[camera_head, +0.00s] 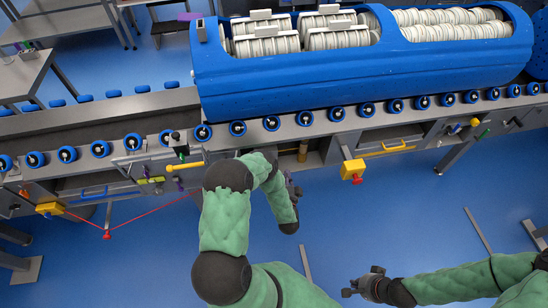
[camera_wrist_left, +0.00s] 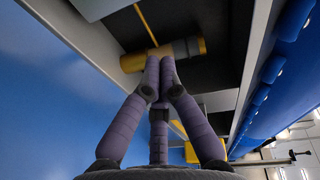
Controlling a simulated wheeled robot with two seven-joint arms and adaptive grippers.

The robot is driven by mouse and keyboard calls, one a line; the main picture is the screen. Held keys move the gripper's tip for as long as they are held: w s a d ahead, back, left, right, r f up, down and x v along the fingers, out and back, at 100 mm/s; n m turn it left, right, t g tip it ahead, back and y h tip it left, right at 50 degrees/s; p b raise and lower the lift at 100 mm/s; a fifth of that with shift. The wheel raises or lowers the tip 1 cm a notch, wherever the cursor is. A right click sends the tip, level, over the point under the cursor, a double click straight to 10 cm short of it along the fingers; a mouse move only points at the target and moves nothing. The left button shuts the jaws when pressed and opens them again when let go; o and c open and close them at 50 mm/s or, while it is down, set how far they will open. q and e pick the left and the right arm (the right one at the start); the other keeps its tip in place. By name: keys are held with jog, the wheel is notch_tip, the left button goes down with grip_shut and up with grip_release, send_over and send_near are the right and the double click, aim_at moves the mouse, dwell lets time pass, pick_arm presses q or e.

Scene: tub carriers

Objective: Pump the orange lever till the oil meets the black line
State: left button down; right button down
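An orange lever (camera_head: 185,167) sticks out from the conveyor's front, left of my left forearm. An upright amber cylinder (camera_head: 302,152), perhaps the oil glass, stands in a recess right of that arm. It shows large in the left wrist view (camera_wrist_left: 150,58), amber at one end and grey at the other; I cannot make out the black line or oil level for sure. My left gripper (camera_wrist_left: 160,60) has its fingertips together in front of the cylinder; touching or apart, I cannot tell. My right gripper (camera_head: 362,284) is over the floor, empty, its fingers apart.
A big blue tub (camera_head: 300,82) filled with white discs lies on the roller conveyor (camera_head: 237,128). A yellow box with a red knob (camera_head: 352,169) and an orange handle (camera_head: 388,149) are to the right. A red cord (camera_head: 150,217) hangs at left. The blue floor is mostly clear.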

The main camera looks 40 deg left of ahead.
pick_arm(q)
jog(key=shift+s+a+r+m+y, duration=0.4)
jog(key=shift+s+a+r+y, duration=0.2)
jog(key=shift+y, duration=0.1)
jog(key=b+x, duration=0.3)
jog(key=x, duration=0.7)
jog(key=s+a, duration=0.2)
jog(key=s, duration=0.1)
jog(key=shift+s, duration=0.2)
